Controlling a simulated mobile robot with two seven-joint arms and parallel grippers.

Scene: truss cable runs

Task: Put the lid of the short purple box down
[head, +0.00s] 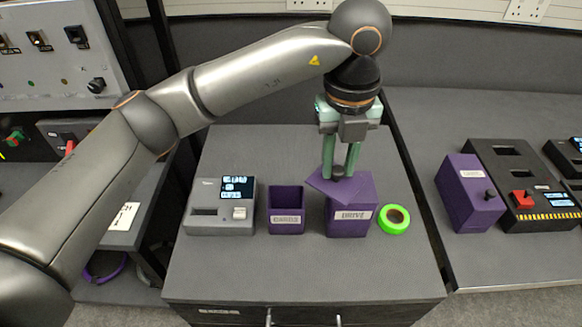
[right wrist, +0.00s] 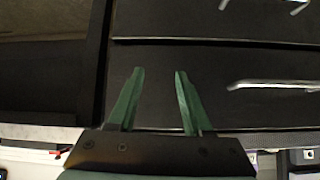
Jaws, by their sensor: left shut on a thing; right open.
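My left gripper (head: 340,170) is shut on the dark knob of a flat purple lid (head: 320,183) in the head view. The lid is turned askew over the purple box with a white label reading like "DRIVE" (head: 347,227); its left corner sticks out past the box. I cannot tell whether the lid touches the box. A smaller open purple box labelled "CARDS" (head: 286,198) stands to the left, apart from it. My right gripper (right wrist: 160,74) is open and empty in the right wrist view, near dark drawer fronts.
A green tape roll (head: 394,219) lies right beside the labelled box. A grey device (head: 221,207) stands at the left. The cabinet top's front strip is clear. On the right-hand table are another purple box with a knob (head: 470,192) and a black device with a red switch (head: 507,158).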

